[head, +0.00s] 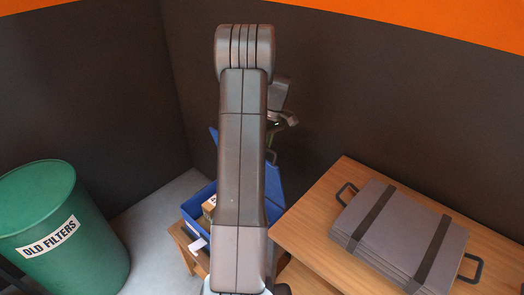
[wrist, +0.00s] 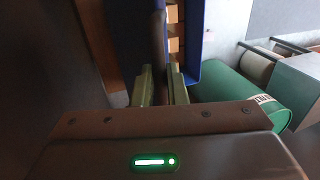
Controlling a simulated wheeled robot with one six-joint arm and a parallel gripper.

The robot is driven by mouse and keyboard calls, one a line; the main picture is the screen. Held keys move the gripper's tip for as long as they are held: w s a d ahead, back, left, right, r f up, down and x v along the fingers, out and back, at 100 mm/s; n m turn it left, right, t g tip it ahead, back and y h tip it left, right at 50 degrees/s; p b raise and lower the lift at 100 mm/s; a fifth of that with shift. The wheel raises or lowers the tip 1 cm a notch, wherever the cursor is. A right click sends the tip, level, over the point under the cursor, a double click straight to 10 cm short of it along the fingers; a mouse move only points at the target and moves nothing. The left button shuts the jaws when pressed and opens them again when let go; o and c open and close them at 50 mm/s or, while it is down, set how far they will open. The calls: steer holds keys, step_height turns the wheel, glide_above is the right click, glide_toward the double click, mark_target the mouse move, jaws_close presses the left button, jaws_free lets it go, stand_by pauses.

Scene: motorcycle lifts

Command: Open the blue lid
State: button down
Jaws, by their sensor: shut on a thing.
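The blue lid (head: 274,186) stands raised and tilted above the blue box (head: 198,205), mostly hidden behind my arm in the head view. In the wrist view the lid (wrist: 138,40) is a dark blue panel left of the fingers, and the open box (wrist: 194,45) shows to the right with brown contents. My gripper (wrist: 163,86) has its green fingers closed about a thin dark edge or handle at the lid; I cannot tell which. In the head view only a little of my gripper shows behind my arm.
The box stands on a low wooden stand (head: 187,249). A wooden table (head: 300,225) with a strapped grey case (head: 388,232) is at right. A green barrel (head: 60,235) marked OLD FILTERS is at left. Dark walls are close behind.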

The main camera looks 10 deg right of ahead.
steer(key=w+d+f+g+y, duration=0.1)
steer(key=w+d+g+y, duration=0.1)
steer(key=w+d, duration=0.4)
steer(key=shift+w+d+g+y, duration=0.3)
steer(key=shift+d+y, duration=0.3)
steer(key=shift+d, duration=0.75)
steer(key=c, duration=1.8)
jaws_free()
steer(key=o, duration=0.3)
steer(key=shift+w+d, duration=0.15)
steer(key=shift+o, duration=0.2)
steer(key=shift+r, duration=0.2)
